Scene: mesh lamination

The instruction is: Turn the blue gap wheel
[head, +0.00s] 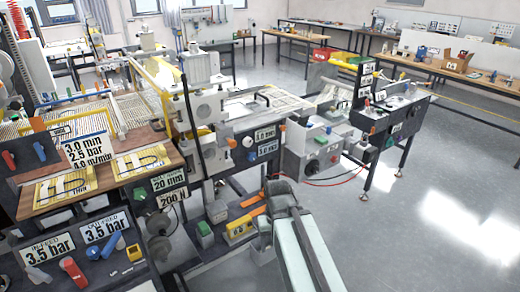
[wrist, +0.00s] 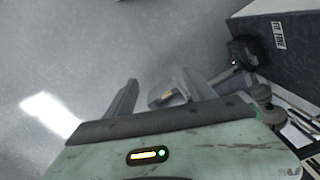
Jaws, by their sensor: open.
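A small round knob with a blue and white face (head: 248,142), apparently the blue gap wheel, sits on the front of the laminating machine (head: 225,120). It is beside an orange knob (head: 231,143) and left of white number plates (head: 265,133). My gripper (head: 282,190) is in front of the machine, lower and to the right of this knob, and apart from it. In the wrist view my gripper (wrist: 160,90) is open, with its two fingers spread over the grey floor. The wheel cannot be made out in the wrist view.
A dark lower panel with an orange handle (head: 251,214) and a green block (head: 204,229) stands left of my arm. A grey box unit (head: 312,150) with a red hose (head: 340,181) is beyond my gripper. Open floor (head: 440,210) lies to the right.

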